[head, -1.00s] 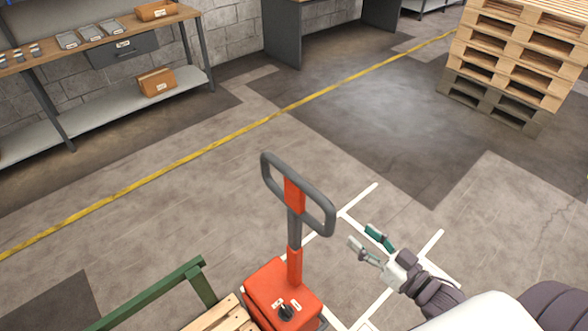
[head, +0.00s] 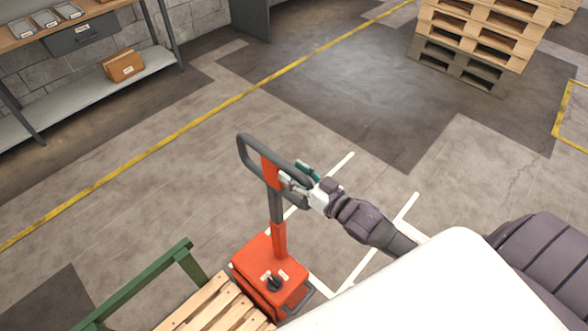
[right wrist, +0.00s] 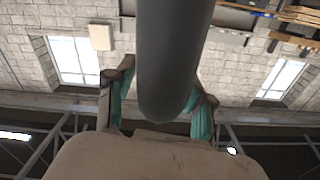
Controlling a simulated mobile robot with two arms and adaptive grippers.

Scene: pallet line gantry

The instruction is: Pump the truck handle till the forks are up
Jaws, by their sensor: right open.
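The truck handle (head: 270,172) is a grey loop with an orange centre, standing upright on the orange truck body (head: 270,272). My right gripper (head: 294,176) is at the right side of the loop. In the right wrist view the grey handle bar (right wrist: 172,60) runs between the two teal-padded fingers of my right gripper (right wrist: 160,108). The fingers are open, with a gap visible on each side of the bar. The truck's forks are not visible. My left gripper is not in view.
A wooden pallet (head: 215,305) and a green rail (head: 135,285) are beside the truck at the lower left. A workbench with a shelf (head: 75,100) stands at the upper left. Stacked pallets (head: 475,45) stand at the upper right. The floor behind the handle is clear.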

